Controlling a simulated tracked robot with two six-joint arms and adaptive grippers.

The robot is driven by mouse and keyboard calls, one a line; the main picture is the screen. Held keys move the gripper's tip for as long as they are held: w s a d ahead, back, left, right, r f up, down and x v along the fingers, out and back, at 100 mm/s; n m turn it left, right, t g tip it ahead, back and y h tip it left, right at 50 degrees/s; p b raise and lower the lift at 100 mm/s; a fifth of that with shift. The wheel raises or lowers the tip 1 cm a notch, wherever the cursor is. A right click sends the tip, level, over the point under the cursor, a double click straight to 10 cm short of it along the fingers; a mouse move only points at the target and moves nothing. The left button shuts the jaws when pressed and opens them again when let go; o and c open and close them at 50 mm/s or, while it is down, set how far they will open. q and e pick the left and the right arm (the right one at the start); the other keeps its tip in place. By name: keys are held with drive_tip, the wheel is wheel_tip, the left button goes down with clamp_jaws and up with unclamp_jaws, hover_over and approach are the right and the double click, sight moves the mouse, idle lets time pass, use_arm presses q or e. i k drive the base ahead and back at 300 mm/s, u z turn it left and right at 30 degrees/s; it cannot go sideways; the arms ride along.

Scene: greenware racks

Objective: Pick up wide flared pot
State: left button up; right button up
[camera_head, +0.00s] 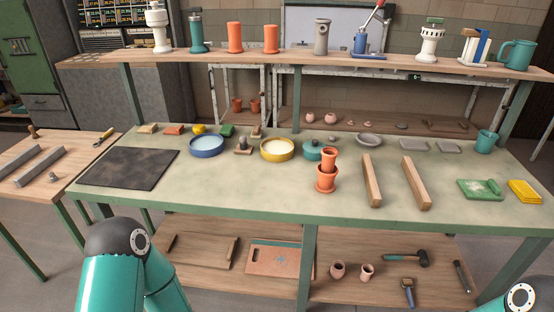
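Terracotta pots stand upright on the green-edged bench, right of centre. A smaller pot (329,161) is on top of or in a wider pot with a rim (326,179). Two small pinkish pots, one rounded (337,270) and one more open at the top (367,272), stand on the shelf under the bench. I cannot tell for certain which one is the wide flared pot. My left arm shows at the lower left and a bit of my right arm at the lower right corner. Neither gripper is in view.
On the bench (240,188) are a dark mat (128,168), a blue-rimmed basin (206,146), a yellow basin (277,149), a teal lidded pot (313,152) and two wooden bars (372,181) right of the stack. The bench front left of the stack is clear.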

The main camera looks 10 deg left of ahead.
sight(324, 185)
drive_tip(key=u, duration=0.2)
drive_tip(key=i, duration=0.85)
drive_tip(key=u, duration=0.3)
drive_tip(key=k, duration=0.85)
drive_tip(key=u, duration=0.2)
drive_tip(key=i, duration=0.75)
drive_tip(key=z, duration=0.05)
